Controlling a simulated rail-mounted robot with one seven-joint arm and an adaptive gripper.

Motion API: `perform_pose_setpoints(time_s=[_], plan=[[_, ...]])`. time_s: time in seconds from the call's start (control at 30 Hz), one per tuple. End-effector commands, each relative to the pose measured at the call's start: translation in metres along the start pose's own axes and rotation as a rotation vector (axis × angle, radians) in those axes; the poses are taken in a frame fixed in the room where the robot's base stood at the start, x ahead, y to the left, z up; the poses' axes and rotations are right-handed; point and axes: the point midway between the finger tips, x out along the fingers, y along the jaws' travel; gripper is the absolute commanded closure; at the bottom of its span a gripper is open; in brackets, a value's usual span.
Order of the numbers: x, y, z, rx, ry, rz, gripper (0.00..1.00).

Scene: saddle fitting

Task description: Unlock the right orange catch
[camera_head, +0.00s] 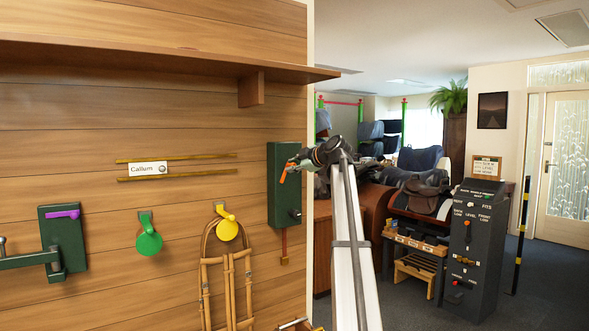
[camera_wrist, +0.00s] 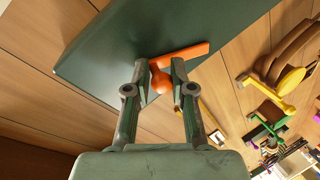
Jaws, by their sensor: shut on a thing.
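The orange catch (camera_head: 288,169) is on the upper part of a dark green box (camera_head: 280,210) fixed to the wooden wall. In the wrist view the orange catch (camera_wrist: 182,56) is a bar with a rounded knob, set on the green box face (camera_wrist: 190,25). My gripper (camera_wrist: 160,75) has its two fingers on either side of the knob end, shut on it. In the head view my gripper (camera_head: 304,160) reaches the box from the right, and its fingertips are partly hidden.
A dark knob (camera_head: 295,214) sits low on the green box, and a brown strap (camera_head: 284,245) hangs below. To the left are a yellow hook (camera_head: 227,229) with a bridle, a green hook (camera_head: 148,241) and a purple catch (camera_head: 62,214). A wooden shelf (camera_head: 150,60) runs above.

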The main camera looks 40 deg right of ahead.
Motion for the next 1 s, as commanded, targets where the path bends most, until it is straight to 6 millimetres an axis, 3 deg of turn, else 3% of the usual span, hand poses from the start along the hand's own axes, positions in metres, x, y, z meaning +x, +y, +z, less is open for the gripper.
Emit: perform_pose_setpoints(time_s=[0.27,0.3,0.37,0.77,1.0], plan=[[0.001,-0.006,-0.001,-0.001,0.001,-0.012,1.00],[0.001,-0.006,-0.001,-0.001,0.001,-0.012,0.70],[0.001,-0.006,-0.001,-0.001,0.002,-0.012,0.54],[-0.001,-0.002,0.000,-0.001,0.001,-0.006,0.54],[-0.025,-0.003,-0.001,-0.001,0.000,-0.005,0.54]])
